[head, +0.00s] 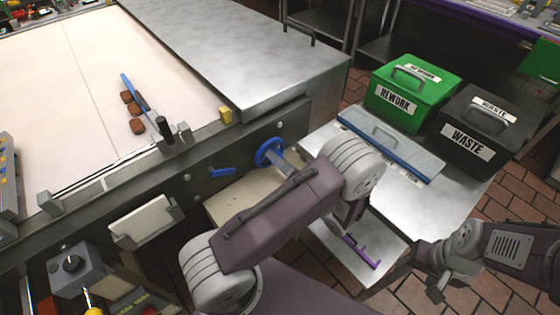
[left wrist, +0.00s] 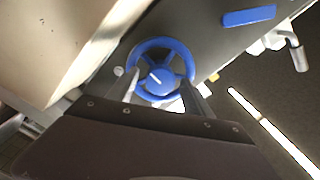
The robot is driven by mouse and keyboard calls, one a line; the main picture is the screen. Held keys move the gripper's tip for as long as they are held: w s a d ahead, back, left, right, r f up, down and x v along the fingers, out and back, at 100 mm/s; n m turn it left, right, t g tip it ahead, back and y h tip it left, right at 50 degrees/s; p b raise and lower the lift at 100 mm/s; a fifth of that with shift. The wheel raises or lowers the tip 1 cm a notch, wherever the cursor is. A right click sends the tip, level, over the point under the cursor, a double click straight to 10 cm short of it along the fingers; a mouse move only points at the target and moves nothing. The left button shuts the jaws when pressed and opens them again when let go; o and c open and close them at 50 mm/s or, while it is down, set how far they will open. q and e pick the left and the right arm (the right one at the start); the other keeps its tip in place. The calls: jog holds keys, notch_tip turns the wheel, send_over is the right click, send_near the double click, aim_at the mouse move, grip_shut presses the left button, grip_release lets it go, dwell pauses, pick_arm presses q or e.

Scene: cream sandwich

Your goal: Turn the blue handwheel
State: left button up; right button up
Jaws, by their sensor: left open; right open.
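The blue handwheel (head: 262,154) is mounted on the dark front panel of the machine. In the left wrist view, the handwheel (left wrist: 147,43) faces the camera, with its spokes, its blue hub and a white mark on the hub in sight. My left gripper (left wrist: 167,92) is open, with one finger on each side of the wheel's near part; I cannot tell whether they touch it. In the head view my left arm hides most of that gripper. My right gripper (head: 436,286) is open and empty at the lower right, away from the wheel.
A blue lever (head: 222,171) is on the panel left of the wheel. A pale tray (head: 228,208) sits below. The green REWORK bin (head: 425,105) and black WASTE bin (head: 465,150) stand on the right-hand table. Brown pieces (head: 137,126) lie on the white belt (head: 70,90).

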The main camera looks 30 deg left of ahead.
pick_arm(q)
grip_shut()
jog(key=shift+m, duration=0.3)
